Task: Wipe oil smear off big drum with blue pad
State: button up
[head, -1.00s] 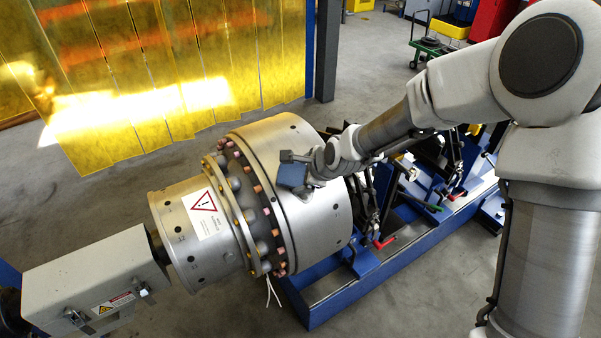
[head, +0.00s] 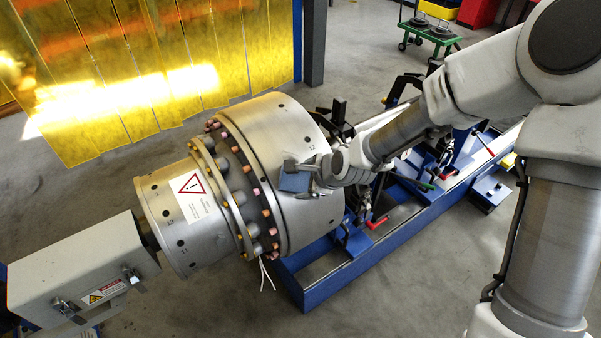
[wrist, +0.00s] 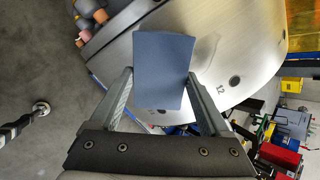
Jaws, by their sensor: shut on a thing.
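The big drum (head: 265,128) is a wide, bare-metal cylinder in the middle of the head view. Its metal side also fills the upper part of the wrist view (wrist: 232,50). My gripper (wrist: 160,88) is shut on the blue pad (wrist: 162,58), which lies between its two fingers. A dark mark shows beside the pad. I cannot tell whether it is the oil smear.
A smaller drum (head: 178,215) with a warning label joins the big drum at a ring of bolts. A grey box (head: 78,268) stands at the left end. A blue base frame (head: 395,228) with clamps lies beneath and behind. Yellow curtains (head: 150,80) hang at the back left.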

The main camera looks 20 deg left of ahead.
jog(key=shift+s+f, duration=0.1)
jog(key=shift+s, duration=0.05)
jog(key=shift+d+r+p, duration=0.15)
jog(key=shift+r+p, duration=0.1)
jog(key=shift+p, duration=0.15)
jog(key=shift+p+v, duration=2.25)
jog(key=shift+v, duration=0.45)
jog(key=p+v, duration=0.2)
jog(key=v, duration=0.1)
jog(key=shift+p, duration=0.4)
